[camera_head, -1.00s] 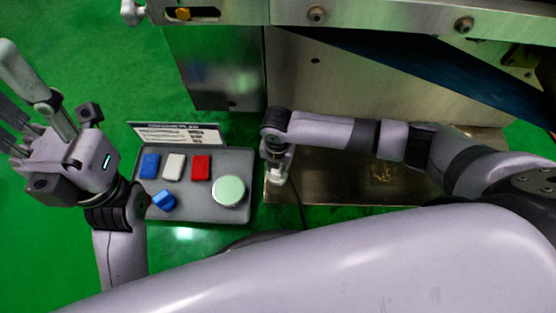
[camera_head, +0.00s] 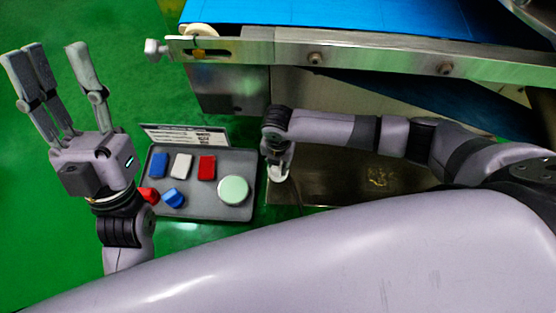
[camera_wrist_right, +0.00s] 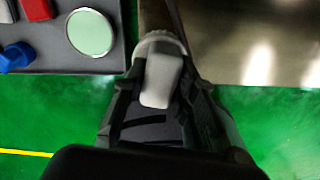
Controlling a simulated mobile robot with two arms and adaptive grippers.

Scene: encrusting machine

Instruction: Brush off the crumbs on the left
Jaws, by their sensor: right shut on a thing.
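My right gripper (camera_head: 277,163) is low over the left end of the metal tray (camera_head: 320,190). It is shut on a whitish brush-like tool (camera_wrist_right: 160,80), which fills the space between its fingers in the right wrist view. The tool's tip shows only as a small pale patch in the head view (camera_head: 278,173). A patch of small yellowish marks, possibly crumbs (camera_head: 379,178), is on the tray to the right of the gripper. I see no clear crumbs elsewhere. My left gripper (camera_head: 58,75) is open and empty, fingers spread upward, left of the grey control panel.
The grey control panel (camera_head: 215,211) has blue, white and red buttons, a round pale green button (camera_head: 233,190), and knobs. A blue conveyor belt (camera_head: 370,17) with a metal rail (camera_head: 380,62) runs along the top. Green floor is free at left.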

